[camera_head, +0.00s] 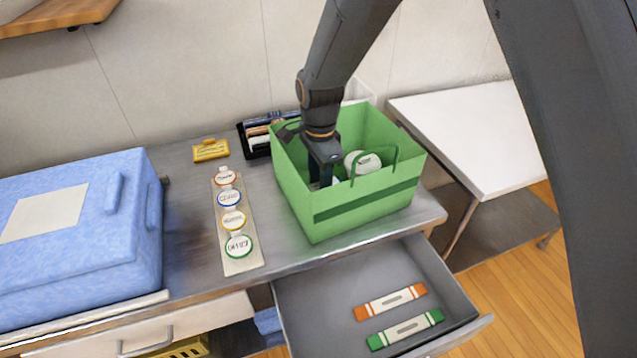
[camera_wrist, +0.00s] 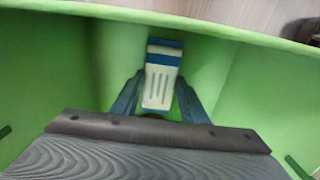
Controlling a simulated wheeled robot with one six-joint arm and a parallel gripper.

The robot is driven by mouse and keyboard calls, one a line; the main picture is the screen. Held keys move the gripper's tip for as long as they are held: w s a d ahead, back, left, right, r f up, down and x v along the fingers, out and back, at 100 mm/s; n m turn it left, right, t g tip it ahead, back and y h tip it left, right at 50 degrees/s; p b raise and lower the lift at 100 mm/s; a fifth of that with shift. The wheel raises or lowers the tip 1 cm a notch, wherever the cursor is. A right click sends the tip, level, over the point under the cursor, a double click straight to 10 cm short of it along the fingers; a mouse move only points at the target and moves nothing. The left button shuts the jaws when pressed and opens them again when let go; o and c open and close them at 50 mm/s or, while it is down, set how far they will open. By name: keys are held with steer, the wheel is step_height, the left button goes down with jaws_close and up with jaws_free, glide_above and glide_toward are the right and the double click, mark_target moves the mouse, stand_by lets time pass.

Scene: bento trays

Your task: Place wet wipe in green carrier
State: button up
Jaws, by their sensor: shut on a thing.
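The green carrier (camera_head: 370,197) stands on the grey counter, an open-topped box with a darker green band. My gripper (camera_head: 322,180) reaches down inside it, near its left side. In the wrist view my gripper (camera_wrist: 158,100) is shut on a small white and blue packet, which looks like the wet wipe (camera_wrist: 160,75). The packet is between the fingers, inside the carrier's green walls (camera_wrist: 60,60). In the head view the packet is mostly hidden by the gripper and the carrier wall. I cannot tell whether it touches the carrier's floor.
A white round item (camera_head: 362,163) is in the carrier. A strip of round labels (camera_head: 240,258), a yellow item (camera_head: 210,150), a black organiser (camera_head: 252,140) and a blue box (camera_head: 80,235) share the counter. An open drawer (camera_head: 320,310) holds an orange packet (camera_head: 390,302) and a green one (camera_head: 405,329).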

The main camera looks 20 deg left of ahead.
steer(key=shift+f, duration=0.65)
steer(key=shift+f, duration=0.1)
steer(key=o, duration=1)
step_height(320, 180, up, 12)
steer(key=b, duration=0.3)
